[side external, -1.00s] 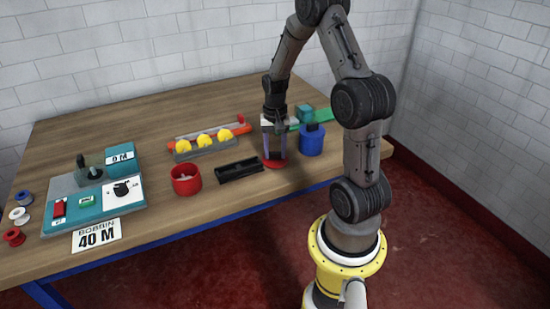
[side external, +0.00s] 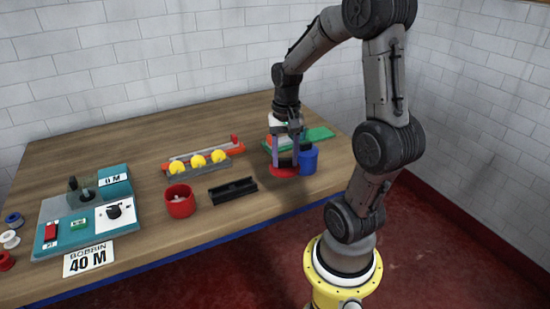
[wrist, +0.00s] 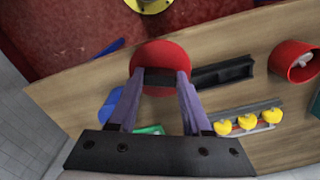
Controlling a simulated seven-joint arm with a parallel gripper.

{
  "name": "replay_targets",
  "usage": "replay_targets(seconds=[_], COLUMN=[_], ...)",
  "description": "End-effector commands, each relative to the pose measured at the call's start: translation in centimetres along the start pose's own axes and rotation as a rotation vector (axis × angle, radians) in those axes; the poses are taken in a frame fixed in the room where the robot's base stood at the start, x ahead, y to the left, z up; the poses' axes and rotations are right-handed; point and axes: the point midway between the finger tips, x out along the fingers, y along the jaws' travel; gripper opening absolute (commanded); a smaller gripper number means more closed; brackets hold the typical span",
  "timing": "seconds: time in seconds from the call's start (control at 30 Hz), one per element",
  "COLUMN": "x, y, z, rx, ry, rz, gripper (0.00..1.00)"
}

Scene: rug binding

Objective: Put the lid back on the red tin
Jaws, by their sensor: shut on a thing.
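The red lid (side external: 284,172) is a round disc with a dark bar-shaped handle (wrist: 158,78) on top. My gripper (side external: 286,162) is shut on this handle, with the lid beneath the fingertips; the lid also shows in the wrist view (wrist: 160,52). The lid looks roughly level and seems to hang a little above the table, in front of part of the blue tin. The open red tin (side external: 180,204) stands to the left, past the black tray, with something pale inside; it also shows in the wrist view (wrist: 290,66).
The black tray (side external: 232,191) lies between the lid and the red tin. The blue tin (side external: 309,160) is close beside the lid on the right. A grey rack with yellow pieces (side external: 198,162) stands behind. The teal bobbin machine (side external: 75,230) is at left. Bare table lies in front.

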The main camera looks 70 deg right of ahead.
Motion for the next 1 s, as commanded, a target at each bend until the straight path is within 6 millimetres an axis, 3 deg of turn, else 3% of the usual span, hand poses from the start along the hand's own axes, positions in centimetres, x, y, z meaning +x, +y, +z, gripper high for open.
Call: replay_targets(seconds=[0.1, 0.37, 0.53, 0.67, 0.8, 1.0], x=[-0.9, -1.9, -3.9, -5.5, -6.4, -6.1], y=[0.8, 1.6, 0.4, -3.2, -9.1, -18.1], z=[1.8, 3.8, 1.6, -1.4, -3.8, -4.3], rx=[0.0, 0.021, 0.068, 0.049, -0.016, -0.142], ry=[0.003, 0.002, 0.002, 0.0, -0.001, -0.003], rz=[-0.001, -0.001, -0.001, 0.0, 0.0, 0.002], gripper=[0.0, 0.0, 0.0, 0.0, 0.0, 0.0])
